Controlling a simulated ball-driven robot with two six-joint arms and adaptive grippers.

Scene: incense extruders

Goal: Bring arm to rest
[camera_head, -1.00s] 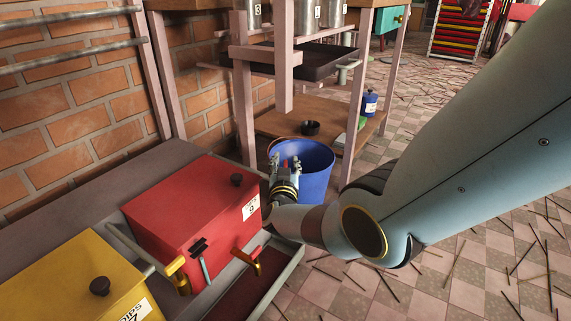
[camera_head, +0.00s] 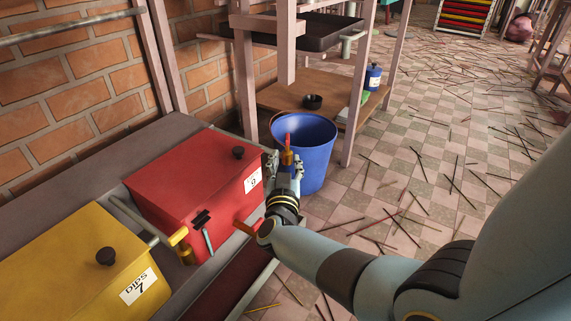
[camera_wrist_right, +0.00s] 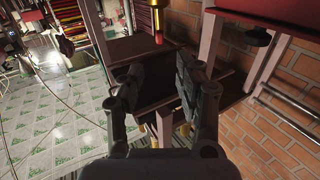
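My right arm comes in from the lower right in the head view. Its gripper (camera_head: 285,164) is just right of the red box (camera_head: 190,180) and in front of the blue bucket (camera_head: 312,170). Its fingers are apart in the right wrist view (camera_wrist_right: 158,85), with nothing clasped between them. A small red piece with a gold end (camera_head: 287,148) shows at the fingertips in the head view. In the right wrist view it appears beyond the fingers (camera_wrist_right: 158,24); I cannot tell what it belongs to. My left gripper is not in view.
A wooden shelf stand (camera_head: 283,97) holds a black tray (camera_head: 318,32) and a small black bowl (camera_head: 312,101). Sticks litter the checkered floor (camera_head: 420,180) at right, otherwise open.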

